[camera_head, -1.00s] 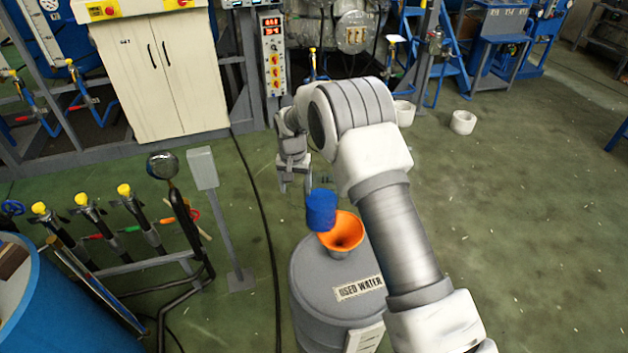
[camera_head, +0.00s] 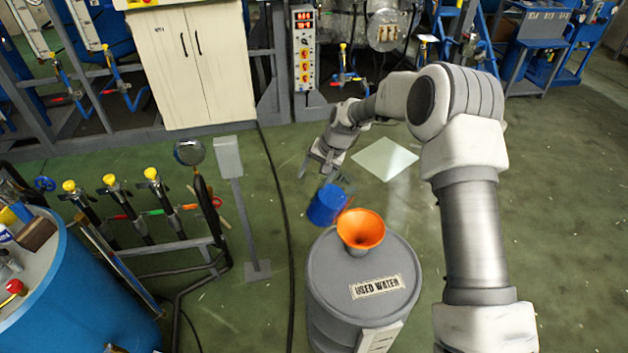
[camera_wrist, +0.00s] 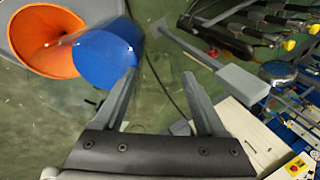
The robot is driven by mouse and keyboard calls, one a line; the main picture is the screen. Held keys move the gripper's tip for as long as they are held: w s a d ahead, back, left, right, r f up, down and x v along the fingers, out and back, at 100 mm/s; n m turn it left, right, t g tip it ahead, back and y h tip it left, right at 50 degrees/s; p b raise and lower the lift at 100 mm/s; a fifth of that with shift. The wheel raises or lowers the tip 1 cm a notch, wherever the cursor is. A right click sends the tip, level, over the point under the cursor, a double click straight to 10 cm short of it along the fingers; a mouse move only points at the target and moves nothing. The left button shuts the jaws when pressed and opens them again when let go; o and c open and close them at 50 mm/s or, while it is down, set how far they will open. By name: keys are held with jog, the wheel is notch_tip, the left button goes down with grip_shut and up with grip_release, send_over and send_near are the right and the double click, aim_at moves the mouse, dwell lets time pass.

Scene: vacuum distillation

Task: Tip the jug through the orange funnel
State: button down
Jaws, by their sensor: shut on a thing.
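The jug (camera_head: 326,205) is blue with a clear, glassy part that is hard to make out. It is held in the air just left of the orange funnel (camera_head: 361,230) and leans to the right. The funnel sits on top of the grey drum labelled "USED WATER" (camera_head: 325,275). My gripper (camera_head: 318,172) is above the jug and shut on it; the part between the fingers is hard to see. In the wrist view the jug (camera_wrist: 104,58) is beyond the left fingertip of my gripper (camera_wrist: 160,78) and overlaps the funnel's rim (camera_wrist: 42,64). No pouring stream shows.
A grey post (camera_head: 238,205) and valve levers (camera_head: 115,190) stand to the left. A blue drum (camera_head: 90,290) is at the lower left. A cable (camera_head: 282,200) runs over the floor. A pale square (camera_head: 384,159) lies on the floor behind; floor to the right is clear.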

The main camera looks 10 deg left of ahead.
aim_at(320, 185)
jog(key=shift+d+f+y+b, duration=0.35)
jog(key=shift+f+y+b, duration=0.6)
jog(key=shift+b, duration=0.7)
jog(key=shift+d+f+y+b, duration=0.35)
jog(key=shift+f+y+b, duration=0.55)
jog(key=shift+b, duration=0.75)
jog(key=shift+d+y+b, duration=0.8)
jog(key=shift+y+b, duration=0.65)
jog(key=shift+b, duration=0.2)
jog(key=shift+d+r+m+y+b, duration=0.15)
jog(key=shift+d+y+b, duration=0.7)
jog(key=shift+b, duration=0.45)
jog(key=shift+d+r+m+y+b, duration=0.15)
jog(key=shift+d+y+b, duration=0.55)
jog(key=shift+y+b, duration=0.4)
jog(key=shift+d+b, duration=0.2)
jog(key=shift+b, duration=0.25)
jog(key=shift+d+r+t+y+b, duration=0.2)
jog(key=shift+d+r+y+b, duration=0.1)
jog(key=shift+d+y+b, duration=0.7)
jog(key=shift+d+r+t+y+b, duration=0.2)
jog(key=shift+d+r+y+b, duration=0.05)
jog(key=shift+d+y+b, duration=0.7)
jog(key=shift+d+r, duration=0.1)
jog(key=shift+d, duration=0.1)
